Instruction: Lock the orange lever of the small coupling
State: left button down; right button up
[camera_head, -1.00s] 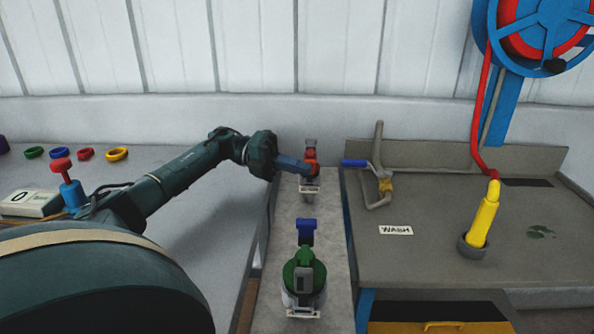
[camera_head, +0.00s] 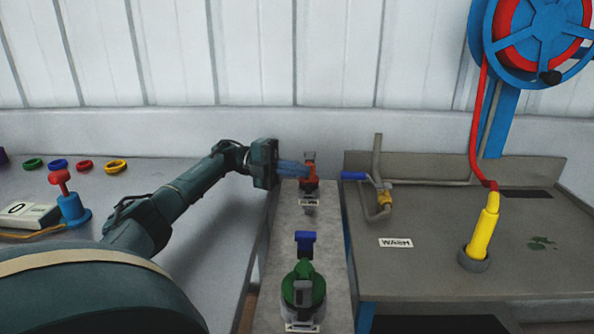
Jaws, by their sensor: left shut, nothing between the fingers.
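The small coupling with its orange lever (camera_head: 309,181) stands at the far end of the narrow grey ledge in the head view. A small label plate sits on its front. My left gripper (camera_head: 296,169) reaches in from the left, its blue fingers shut with nothing held. The fingertips are right at the left side of the orange lever; I cannot tell whether they touch it. The fingers hide part of the coupling's left side. My right gripper does not show.
A larger green coupling with a blue lever (camera_head: 305,240) stands nearer on the ledge. To the right, a bench holds a blue-handled valve pipe (camera_head: 379,185), a WASH label (camera_head: 396,243) and a yellow nozzle (camera_head: 483,232). Coloured rings and a red-topped joystick (camera_head: 69,203) are on the left bench.

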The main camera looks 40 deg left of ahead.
pick_arm(q)
jog(key=shift+a, duration=0.1)
jog(key=b+v, duration=0.2)
jog(key=v, duration=0.5)
jog(key=shift+b, duration=0.3)
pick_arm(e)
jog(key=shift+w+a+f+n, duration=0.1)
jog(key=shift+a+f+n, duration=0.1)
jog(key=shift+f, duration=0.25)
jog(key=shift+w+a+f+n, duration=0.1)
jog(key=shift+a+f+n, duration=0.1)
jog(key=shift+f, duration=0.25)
pick_arm(q)
jog(key=shift+s+a, duration=0.1)
jog(key=shift+a, duration=0.05)
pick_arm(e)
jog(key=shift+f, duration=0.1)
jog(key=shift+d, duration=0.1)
